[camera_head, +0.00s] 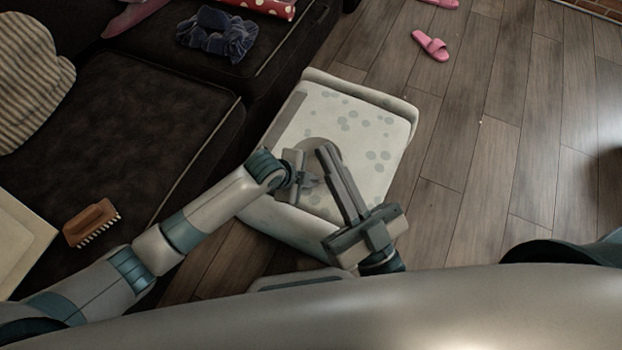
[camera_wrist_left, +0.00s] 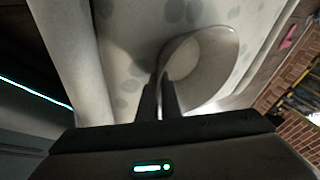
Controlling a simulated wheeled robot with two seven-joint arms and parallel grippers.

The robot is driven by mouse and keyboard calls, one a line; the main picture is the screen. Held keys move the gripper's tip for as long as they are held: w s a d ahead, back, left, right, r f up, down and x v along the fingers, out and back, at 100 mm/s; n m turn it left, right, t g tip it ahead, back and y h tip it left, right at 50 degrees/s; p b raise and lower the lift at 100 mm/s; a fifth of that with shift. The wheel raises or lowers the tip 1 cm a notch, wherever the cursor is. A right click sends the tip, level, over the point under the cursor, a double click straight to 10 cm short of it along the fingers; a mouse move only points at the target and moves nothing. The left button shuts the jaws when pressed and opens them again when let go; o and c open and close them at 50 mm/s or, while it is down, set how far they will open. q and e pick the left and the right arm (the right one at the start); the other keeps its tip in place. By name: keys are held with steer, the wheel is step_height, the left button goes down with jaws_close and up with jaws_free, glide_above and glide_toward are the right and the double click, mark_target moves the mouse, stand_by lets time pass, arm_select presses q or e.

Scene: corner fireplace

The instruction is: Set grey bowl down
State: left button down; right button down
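The grey bowl (camera_wrist_left: 212,65) is tilted in the left wrist view, its round opening toward the camera. My left gripper (camera_wrist_left: 160,98) has its two fingers close together on the bowl's near rim. In the head view the bowl (camera_head: 311,145) is mostly hidden behind the grippers, over the pale spotted seat (camera_head: 375,125). My left gripper (camera_head: 312,181) comes in from the left. My right gripper (camera_head: 328,152) crosses in front of the bowl, its long fingers side by side with nothing visible between them. I cannot tell whether the bowl touches the seat.
A dark sofa (camera_head: 125,120) stands left of the seat, with a brush (camera_head: 91,222), a striped cushion (camera_head: 30,80) and a dark blue cloth (camera_head: 217,36). The seat's far right part is bare. Pink slippers (camera_head: 431,46) lie on the wooden floor (camera_head: 500,130), which is mostly clear.

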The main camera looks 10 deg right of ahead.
arm_select(q)
steer(key=c, duration=2)
jaws_free()
